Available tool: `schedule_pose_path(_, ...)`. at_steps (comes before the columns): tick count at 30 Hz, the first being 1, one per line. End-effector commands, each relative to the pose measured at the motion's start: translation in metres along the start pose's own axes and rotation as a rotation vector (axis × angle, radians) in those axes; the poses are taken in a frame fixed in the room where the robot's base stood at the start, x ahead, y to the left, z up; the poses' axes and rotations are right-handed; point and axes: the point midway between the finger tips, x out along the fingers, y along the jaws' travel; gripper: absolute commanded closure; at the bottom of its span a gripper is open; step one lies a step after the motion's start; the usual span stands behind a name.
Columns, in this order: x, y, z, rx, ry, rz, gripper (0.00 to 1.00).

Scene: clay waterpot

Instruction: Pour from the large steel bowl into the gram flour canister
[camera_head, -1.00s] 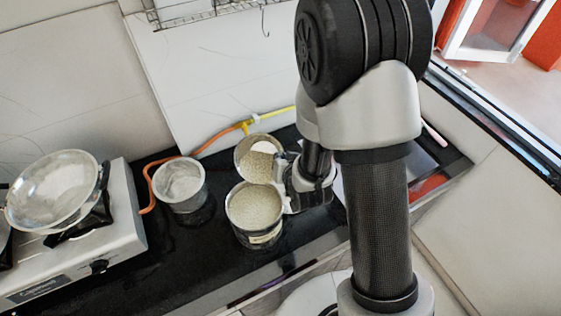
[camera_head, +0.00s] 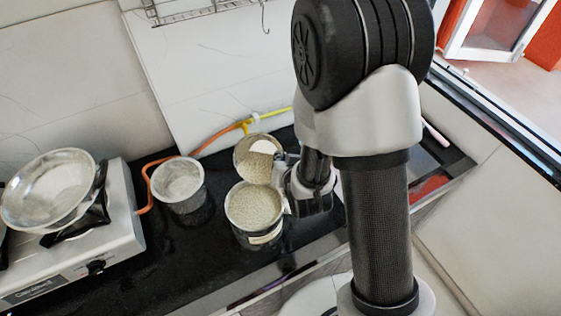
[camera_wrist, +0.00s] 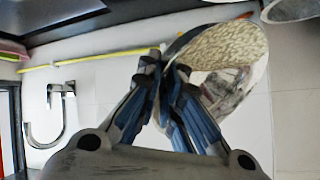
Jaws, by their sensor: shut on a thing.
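My gripper (camera_head: 284,178) is shut on the rim of the steel bowl (camera_head: 246,145). The bowl is tilted toward the front and holds pale grains. In the wrist view, the blue-padded fingers (camera_wrist: 166,66) pinch the rim, with the bowl's wall (camera_wrist: 228,92) and grains beyond them. The canister (camera_head: 245,238), with a label on its front, stands upright on the dark counter just in front of the bowl. Pale grains show near its top. The bowl's lower edge overlaps the canister's back rim in the picture; I cannot tell whether they touch or whether grains are falling.
A steel pot (camera_head: 181,204) with pale contents stands left of the canister. A steel pan (camera_head: 82,194) sits on the stove (camera_head: 125,232) at the far left. An orange hose (camera_head: 148,185) runs along the wall. The dark counter (camera_head: 190,255) is clear in front.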

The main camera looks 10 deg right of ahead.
Motion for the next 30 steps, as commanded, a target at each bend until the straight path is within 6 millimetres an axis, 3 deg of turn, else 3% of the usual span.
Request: schedule_pose_path(30, -0.0026, -0.0011, 0.0000, -0.021, 0.049, -0.002, 1.00)
